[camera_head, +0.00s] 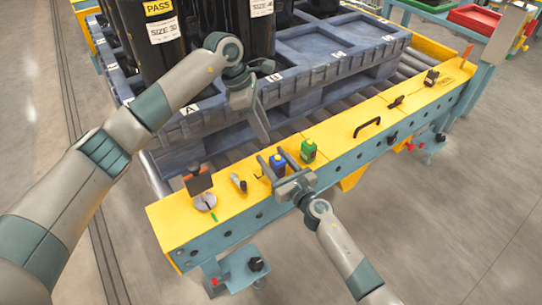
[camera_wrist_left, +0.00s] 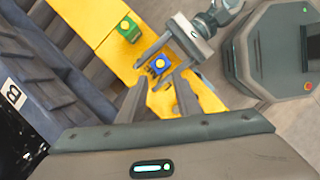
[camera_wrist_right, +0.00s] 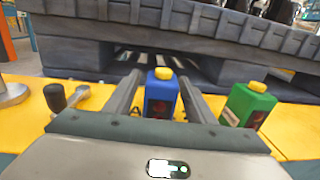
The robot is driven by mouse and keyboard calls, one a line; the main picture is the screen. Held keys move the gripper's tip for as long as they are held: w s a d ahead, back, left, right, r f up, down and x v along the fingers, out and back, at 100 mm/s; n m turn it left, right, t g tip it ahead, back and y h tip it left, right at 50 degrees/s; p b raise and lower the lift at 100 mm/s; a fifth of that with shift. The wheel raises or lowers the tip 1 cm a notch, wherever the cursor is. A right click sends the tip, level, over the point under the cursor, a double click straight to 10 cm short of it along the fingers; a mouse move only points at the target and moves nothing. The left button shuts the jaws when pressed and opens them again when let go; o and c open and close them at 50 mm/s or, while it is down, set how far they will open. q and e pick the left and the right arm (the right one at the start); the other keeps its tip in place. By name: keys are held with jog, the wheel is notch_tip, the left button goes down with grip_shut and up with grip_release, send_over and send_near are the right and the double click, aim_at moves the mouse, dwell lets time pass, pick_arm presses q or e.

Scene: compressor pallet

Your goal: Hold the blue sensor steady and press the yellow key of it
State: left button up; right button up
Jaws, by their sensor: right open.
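The blue sensor (camera_head: 277,165) stands upright on the yellow rail, with a yellow key (camera_wrist_right: 164,73) on top. My right gripper (camera_head: 281,163) is open, one finger on each side of the sensor. In the right wrist view the sensor (camera_wrist_right: 161,97) stands between the fingers with narrow gaps beside it. My left gripper (camera_head: 264,134) is above and behind the sensor, pointing down. In the left wrist view its two fingers (camera_wrist_left: 161,82) are apart and empty, with the sensor (camera_wrist_left: 157,68) beyond the tips.
A green sensor (camera_head: 308,152) with a yellow top stands close to the right of the blue one. A small dark-handled part (camera_head: 238,183) and a round metal piece (camera_head: 205,202) are to the left. The blue pallet (camera_head: 310,83) with black cylinders is behind the yellow rail (camera_head: 345,150).

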jog(key=shift+w+a, duration=0.35)
jog(key=shift+w, duration=0.15)
jog(key=c, duration=1.2)
pick_arm(q)
grip_shut()
dwell(0.6)
